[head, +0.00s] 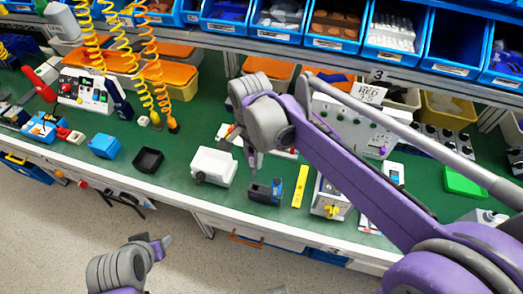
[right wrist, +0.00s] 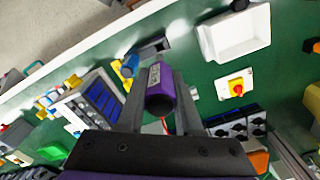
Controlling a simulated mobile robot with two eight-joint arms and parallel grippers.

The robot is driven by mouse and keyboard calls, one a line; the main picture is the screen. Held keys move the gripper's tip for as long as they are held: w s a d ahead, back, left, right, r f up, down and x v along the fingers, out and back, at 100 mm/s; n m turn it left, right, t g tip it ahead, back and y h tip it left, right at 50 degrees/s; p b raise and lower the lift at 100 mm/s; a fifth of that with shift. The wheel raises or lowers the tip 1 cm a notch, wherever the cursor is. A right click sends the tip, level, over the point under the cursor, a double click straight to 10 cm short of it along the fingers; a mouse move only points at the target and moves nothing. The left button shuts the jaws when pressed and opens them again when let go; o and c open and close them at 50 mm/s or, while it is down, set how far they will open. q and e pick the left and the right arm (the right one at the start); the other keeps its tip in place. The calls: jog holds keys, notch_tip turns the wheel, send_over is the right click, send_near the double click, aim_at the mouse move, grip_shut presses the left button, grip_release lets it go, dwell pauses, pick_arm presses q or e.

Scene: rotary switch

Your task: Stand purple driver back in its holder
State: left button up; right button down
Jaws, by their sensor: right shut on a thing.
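My right gripper (head: 251,158) is over the bench, above and just behind a dark block with a blue part. In the right wrist view its fingers (right wrist: 158,115) are closed on the purple driver (right wrist: 160,100), which has a pale label on its side. The driver's lower end is hidden. The dark block (head: 262,190), perhaps the holder, stands near the bench's front edge. It also shows beyond the driver in the right wrist view (right wrist: 153,49), with a blue cylinder (right wrist: 130,64) beside it. My left gripper (head: 163,243) is low at the left, off the bench; its jaw opening is unclear.
A grey panel (head: 350,125) stands behind. Coiled hoses (head: 150,75) hang at the left.

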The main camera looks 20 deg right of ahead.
aim_at(255, 176)
pick_arm(q)
jog(key=shift+d, duration=0.15)
pick_arm(e)
jog(key=shift+d, duration=0.1)
jog(key=shift+f, duration=0.15)
jog(key=shift+f+b, duration=1.45)
jog(key=shift+f, duration=1.4)
pick_arm(q)
jog(key=f, duration=0.2)
jog(key=s+f, duration=0.1)
jog(key=f, duration=0.1)
jog(key=shift+s+f, duration=0.2)
jog(key=shift+r, duration=0.1)
jog(key=shift+f+b, duration=0.2)
jog(key=shift+b, duration=0.1)
pick_arm(e)
jog(key=shift+f, duration=0.25)
jog(key=shift+f+b, duration=2.1)
jog(key=shift+f, duration=1.2)
pick_arm(q)
jog(key=shift+g, duration=0.3)
jog(key=f, duration=0.2)
jog(key=s+f, duration=0.1)
jog(key=f, duration=0.1)
jog(key=shift+f, duration=0.3)
pick_arm(e)
jog(key=c, duration=0.5)
grip_release()
